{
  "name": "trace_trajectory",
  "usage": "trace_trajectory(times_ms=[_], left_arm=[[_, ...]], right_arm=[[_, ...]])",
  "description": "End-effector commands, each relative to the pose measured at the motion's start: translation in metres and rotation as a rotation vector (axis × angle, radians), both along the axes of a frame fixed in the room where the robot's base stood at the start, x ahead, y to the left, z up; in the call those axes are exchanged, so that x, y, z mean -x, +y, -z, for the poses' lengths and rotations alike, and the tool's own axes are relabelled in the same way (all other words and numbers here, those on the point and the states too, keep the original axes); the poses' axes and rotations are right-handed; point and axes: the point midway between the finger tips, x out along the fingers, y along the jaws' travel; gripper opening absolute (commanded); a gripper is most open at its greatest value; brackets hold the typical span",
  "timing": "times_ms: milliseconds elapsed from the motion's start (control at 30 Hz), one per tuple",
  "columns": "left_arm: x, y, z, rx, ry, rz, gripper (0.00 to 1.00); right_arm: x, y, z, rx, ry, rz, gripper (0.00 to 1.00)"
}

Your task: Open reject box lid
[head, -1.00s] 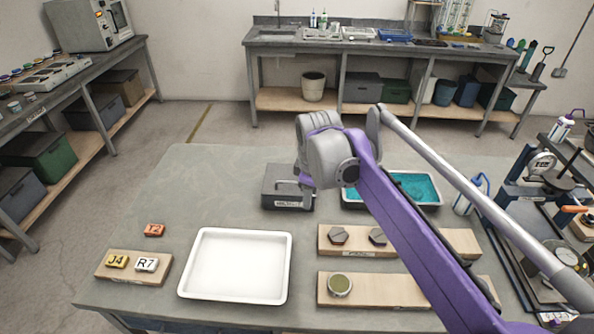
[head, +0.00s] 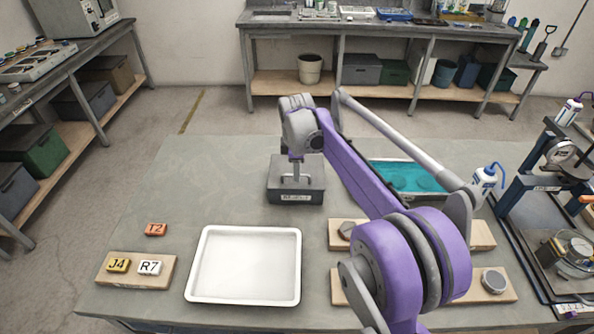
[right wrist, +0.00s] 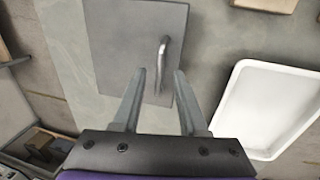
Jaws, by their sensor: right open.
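The reject box (head: 280,192) is a dark grey, closed box with a small label on its front. It stands on the table behind the white tray. Its flat lid (right wrist: 115,45) fills the upper middle of the right wrist view, with a metal bar handle (right wrist: 163,55) near one edge. My right gripper (head: 295,176) points down over the lid in the head view. In the right wrist view my right gripper (right wrist: 160,76) is open, with the handle lying between its two fingers; contact cannot be told. My left gripper is out of view.
A white tray (head: 245,292) stands in front of the box. A teal-filled tray (head: 405,175) stands to the right, partly behind my arm. Letter tiles on a wooden block (head: 112,281) sit at the left. The table left of the box is clear.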

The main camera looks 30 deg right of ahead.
Motion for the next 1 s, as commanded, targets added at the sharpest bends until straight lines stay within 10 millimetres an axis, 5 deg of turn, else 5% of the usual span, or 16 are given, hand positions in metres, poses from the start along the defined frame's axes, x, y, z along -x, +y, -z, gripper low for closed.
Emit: trace_trajectory(times_ms=[400,633,1000], left_arm=[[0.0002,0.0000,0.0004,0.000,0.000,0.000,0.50],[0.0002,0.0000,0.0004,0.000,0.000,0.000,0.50],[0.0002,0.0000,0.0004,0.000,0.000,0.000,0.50]], right_arm=[[-0.0016,-0.0010,0.0095,0.000,0.000,0.000,0.42],[-0.0015,-0.0009,0.0093,0.000,0.000,0.000,0.01],[-0.0016,-0.0009,0.0092,0.001,-0.001,0.000,0.00]])
